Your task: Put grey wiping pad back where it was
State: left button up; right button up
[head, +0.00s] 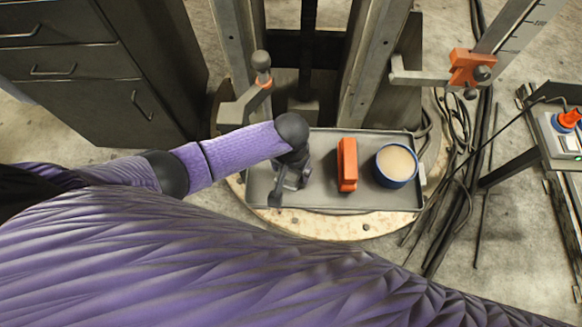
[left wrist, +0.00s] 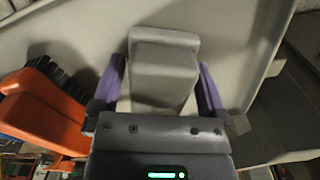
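The grey wiping pad (left wrist: 165,68) shows in the left wrist view, between the two purple-sided fingers of my left gripper (left wrist: 163,75). The fingertips lie close along both sides of the pad; whether they press on it I cannot tell. Pale tray surface shows beside the pad. In the head view my left gripper (head: 290,178) points down over the left part of the grey tray (head: 318,202), and the hand largely hides the pad there. My right gripper is not in view.
An orange brush (head: 347,165) with dark bristles lies mid-tray, right of my left gripper. A blue tub (head: 397,166) with pale contents stands at the tray's right. Column posts and an orange clamp (head: 262,80) rise behind; cables lie at right.

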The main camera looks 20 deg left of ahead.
pick_arm(q)
notch_tip(320, 180, up, 12)
jog(key=p, duration=0.6)
jog(key=shift+r, duration=0.15)
